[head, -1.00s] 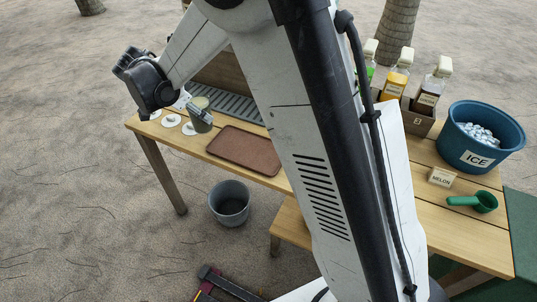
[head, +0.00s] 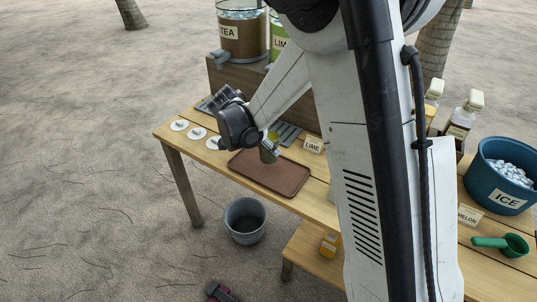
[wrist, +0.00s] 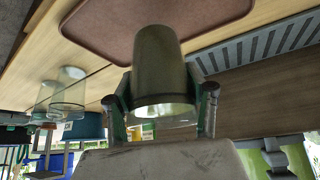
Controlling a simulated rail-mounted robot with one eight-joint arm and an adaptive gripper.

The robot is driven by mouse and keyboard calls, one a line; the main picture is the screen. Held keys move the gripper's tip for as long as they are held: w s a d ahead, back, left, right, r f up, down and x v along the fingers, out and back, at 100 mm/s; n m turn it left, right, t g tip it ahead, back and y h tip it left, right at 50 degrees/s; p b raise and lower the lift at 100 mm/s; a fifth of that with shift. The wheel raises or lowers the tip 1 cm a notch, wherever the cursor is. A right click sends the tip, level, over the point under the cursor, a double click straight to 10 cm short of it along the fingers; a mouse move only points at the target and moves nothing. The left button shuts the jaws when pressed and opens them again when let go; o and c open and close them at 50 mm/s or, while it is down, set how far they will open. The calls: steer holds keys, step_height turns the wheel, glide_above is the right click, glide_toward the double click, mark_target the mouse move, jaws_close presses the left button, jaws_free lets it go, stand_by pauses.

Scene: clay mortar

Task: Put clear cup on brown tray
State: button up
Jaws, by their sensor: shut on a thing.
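My gripper (wrist: 161,97) is shut on the clear cup (wrist: 157,62), which looks olive-grey and see-through at its rim. The two fingers press on opposite sides of it. In the head view, my gripper (head: 272,148) and the cup (head: 267,155) are over the back part of the brown tray (head: 285,185). The cup looks about upright. The tray lies flat and empty on the wooden table; it also shows in the wrist view (wrist: 95,25), beyond the cup's base. I cannot tell whether the base touches it.
White discs (head: 197,132) lie left of the tray. Other clear glasses (wrist: 68,92) show in the wrist view. A blue ice bucket (head: 500,165) and green scoop (head: 512,245) are at right.

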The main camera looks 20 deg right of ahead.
mark_target(268, 154)
steer(key=shift+f, duration=1.95)
steer(key=shift+f+b, duration=0.1)
steer(key=shift+b, duration=0.25)
steer(key=shift+f, duration=0.15)
steer(key=o, duration=1.6)
steer(key=shift+r, duration=0.2)
